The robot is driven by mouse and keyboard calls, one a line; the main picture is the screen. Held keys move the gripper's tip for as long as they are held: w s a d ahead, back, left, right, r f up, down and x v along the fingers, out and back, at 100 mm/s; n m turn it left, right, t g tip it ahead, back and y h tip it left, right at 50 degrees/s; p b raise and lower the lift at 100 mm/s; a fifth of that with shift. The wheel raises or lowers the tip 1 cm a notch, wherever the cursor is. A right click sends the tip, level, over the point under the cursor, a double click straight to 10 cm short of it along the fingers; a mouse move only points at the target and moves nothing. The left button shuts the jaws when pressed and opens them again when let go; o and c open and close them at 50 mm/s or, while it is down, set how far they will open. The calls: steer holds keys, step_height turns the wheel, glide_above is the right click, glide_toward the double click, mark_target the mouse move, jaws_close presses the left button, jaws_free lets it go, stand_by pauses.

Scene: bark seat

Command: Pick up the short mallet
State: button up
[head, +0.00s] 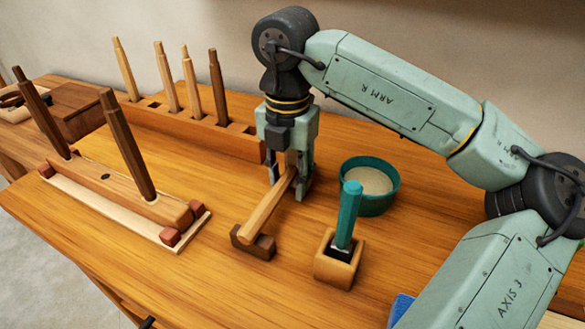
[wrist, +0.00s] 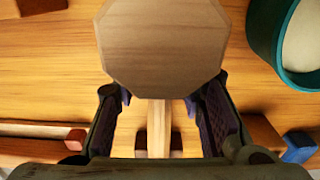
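The short mallet is pale wood. In the head view its handle (head: 266,208) slopes from a dark wooden rest (head: 254,244) on the bench up to between my fingers, and its head is mostly hidden by my gripper (head: 290,185). In the wrist view the mallet's octagonal head (wrist: 162,45) is large and close to the camera, hiding my fingertips. The handle (wrist: 159,125) runs down the picture from it, between the fingers of my gripper (wrist: 158,100). The fingers are apart, with a gap on each side of the handle.
A teal bowl (head: 376,203) of pale grains stands right of my gripper. A small wooden box (head: 336,268) holding a teal tool (head: 347,215) is in front. A peg rack (head: 190,125) is behind. A stand with dark posts (head: 127,150) is left.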

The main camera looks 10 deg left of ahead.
jaws_close()
stand_by(0.6)
